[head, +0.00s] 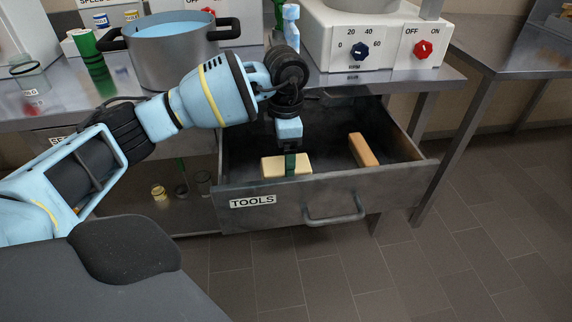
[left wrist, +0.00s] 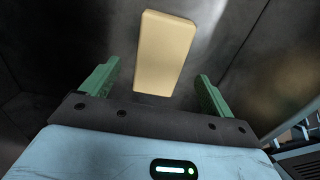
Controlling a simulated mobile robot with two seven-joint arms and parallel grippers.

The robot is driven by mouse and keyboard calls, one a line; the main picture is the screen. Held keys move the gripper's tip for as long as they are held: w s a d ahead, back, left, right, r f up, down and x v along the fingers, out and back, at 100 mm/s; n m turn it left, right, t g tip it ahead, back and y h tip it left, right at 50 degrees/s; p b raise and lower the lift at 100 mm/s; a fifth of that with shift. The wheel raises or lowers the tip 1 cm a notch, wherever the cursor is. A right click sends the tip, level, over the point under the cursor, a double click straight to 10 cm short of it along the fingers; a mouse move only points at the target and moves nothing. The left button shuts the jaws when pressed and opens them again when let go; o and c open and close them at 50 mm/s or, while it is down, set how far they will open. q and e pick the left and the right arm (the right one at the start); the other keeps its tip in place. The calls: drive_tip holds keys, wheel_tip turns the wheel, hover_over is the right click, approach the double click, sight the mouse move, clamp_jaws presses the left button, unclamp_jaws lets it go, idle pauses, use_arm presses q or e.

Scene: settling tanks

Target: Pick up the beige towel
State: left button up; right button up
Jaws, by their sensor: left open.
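The beige towel (head: 272,168) is a folded, block-shaped piece lying in the open drawer, near its front wall at the left. My left gripper (head: 290,162) reaches down into the drawer over it, with a green finger in front of the towel. In the left wrist view the towel (left wrist: 166,50) shows between and beyond the two open green fingers (left wrist: 160,80), with gaps on both sides. Whether a finger touches it I cannot tell. My right gripper is not in view.
The drawer labelled TOOLS (head: 260,202) is pulled out, its walls around my gripper. A tan-orange block (head: 363,150) lies in its right part. A pot (head: 173,58) and a white control unit (head: 385,38) stand on the bench above. Jars (head: 159,192) sit on the lower shelf.

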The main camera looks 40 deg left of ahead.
use_arm(q)
wheel_tip(320, 180, down, 3)
drive_tip(key=shift+f, duration=0.1)
drive_tip(key=c, duration=1.1)
wheel_tip(320, 180, up, 10)
drive_tip(key=shift+r+p, duration=0.15)
drive_tip(key=shift+p, duration=0.5)
